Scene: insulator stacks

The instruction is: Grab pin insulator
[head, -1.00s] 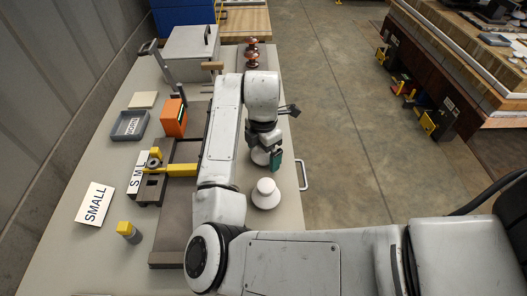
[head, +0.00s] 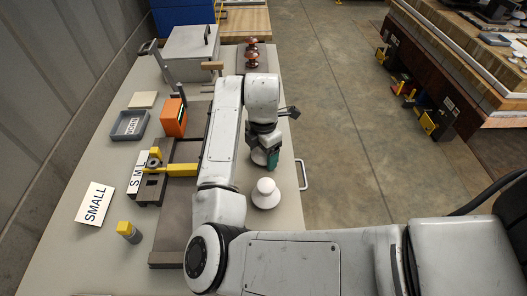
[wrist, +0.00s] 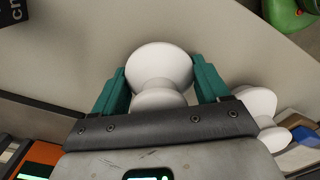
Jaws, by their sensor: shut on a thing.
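A white pin insulator (wrist: 160,68) stands between the two green fingers of my gripper (wrist: 161,85) in the wrist view. The fingers are shut on it, one on each side. In the head view my gripper (head: 272,158) is low over the table, and the held insulator (head: 259,157) is mostly hidden behind it. A second white pin insulator (head: 266,194) stands upright just nearer than the gripper in the head view. A white insulator also shows at the right of the wrist view (wrist: 257,106).
Brown insulators (head: 251,54) stand at the table's far end. An orange device (head: 173,117), a grey tray (head: 130,125) and a yellow clamp fixture (head: 180,170) are to the left. A "SMALL" card (head: 95,204) lies near the wall. A handle (head: 302,175) sticks out at the table's right edge.

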